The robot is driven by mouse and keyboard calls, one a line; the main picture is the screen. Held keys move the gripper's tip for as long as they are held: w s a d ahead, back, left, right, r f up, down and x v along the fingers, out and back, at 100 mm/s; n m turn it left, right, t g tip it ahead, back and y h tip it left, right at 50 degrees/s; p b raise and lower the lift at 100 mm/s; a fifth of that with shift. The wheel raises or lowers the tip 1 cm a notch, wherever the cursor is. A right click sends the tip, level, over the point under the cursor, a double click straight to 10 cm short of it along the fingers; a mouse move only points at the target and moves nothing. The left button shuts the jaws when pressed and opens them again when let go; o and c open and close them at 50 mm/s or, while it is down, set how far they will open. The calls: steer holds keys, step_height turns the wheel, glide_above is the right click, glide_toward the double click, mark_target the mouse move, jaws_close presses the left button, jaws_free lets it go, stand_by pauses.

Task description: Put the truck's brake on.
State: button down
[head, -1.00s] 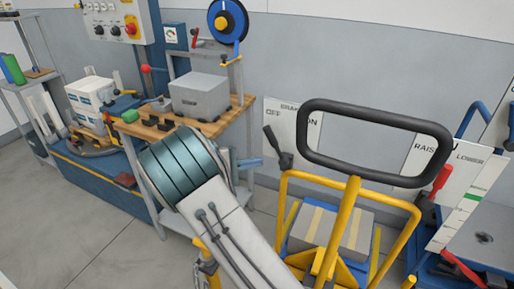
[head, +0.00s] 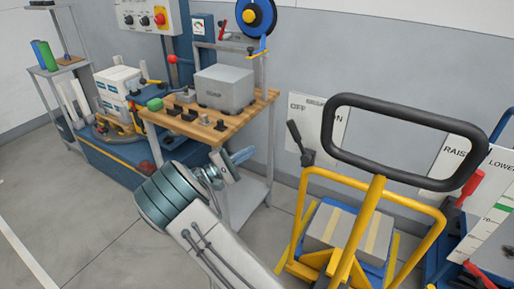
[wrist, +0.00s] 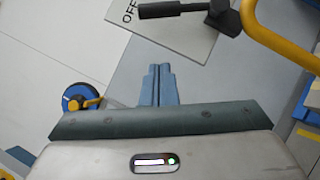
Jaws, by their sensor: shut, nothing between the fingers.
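The truck (head: 440,228) is a yellow-framed trolley with a big black loop handle (head: 335,125). Its brake lever (head: 295,133) is black and leans up and left, towards the OFF end of the white brake sign (head: 334,140). The handle hides part of that sign. My gripper (head: 243,155) is left of the lever, apart from it, with its blue fingers together and empty. In the wrist view the fingers (wrist: 158,85) point towards the sign, and the black lever (wrist: 185,9) lies beyond them at the top edge.
A wooden-topped bench (head: 225,122) with a grey box (head: 224,87) stands behind my gripper. A striped box (head: 348,232) sits on the truck. A raise/lower sign (head: 455,155) and a red lever (head: 470,188) are at the right. Open floor lies at left.

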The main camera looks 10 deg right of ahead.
mark_target(298, 140)
steer(key=w+d+r+p, duration=0.1)
steer(key=d+r, duration=0.3)
steer(key=d, duration=0.6)
steer(key=shift+w+d+r, duration=0.15)
steer(key=shift+w+d, duration=0.15)
steer(key=shift+w, duration=0.1)
steer(key=shift+a+r, duration=0.1)
